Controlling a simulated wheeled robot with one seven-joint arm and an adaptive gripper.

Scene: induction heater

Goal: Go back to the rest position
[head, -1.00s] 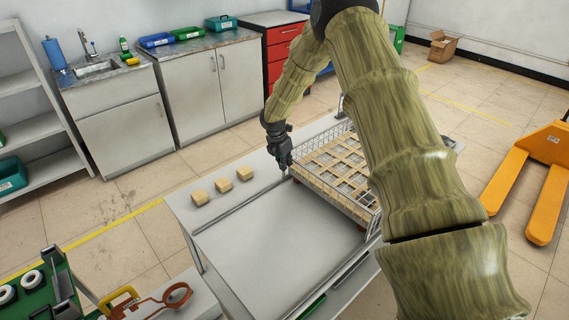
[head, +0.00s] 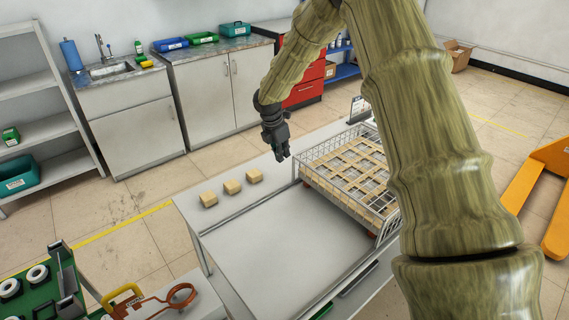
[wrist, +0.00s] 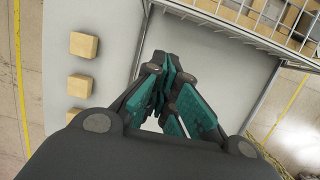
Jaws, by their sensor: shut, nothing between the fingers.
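My gripper (head: 281,158) is shut and empty. It hangs above the far part of the table (head: 275,245), between the wooden blocks and the wire basket. In the wrist view my gripper's fingers (wrist: 168,85) are together, with nothing between them. My arm crosses the right half of the head view and hides part of the table's right side.
Three wooden blocks (head: 232,187) stand in a row on the table's left part. A wire basket (head: 345,172) with a wooden grid is at the right. An induction coil (head: 180,296) is at the lower left. Sink cabinets (head: 130,125) stand behind across open floor.

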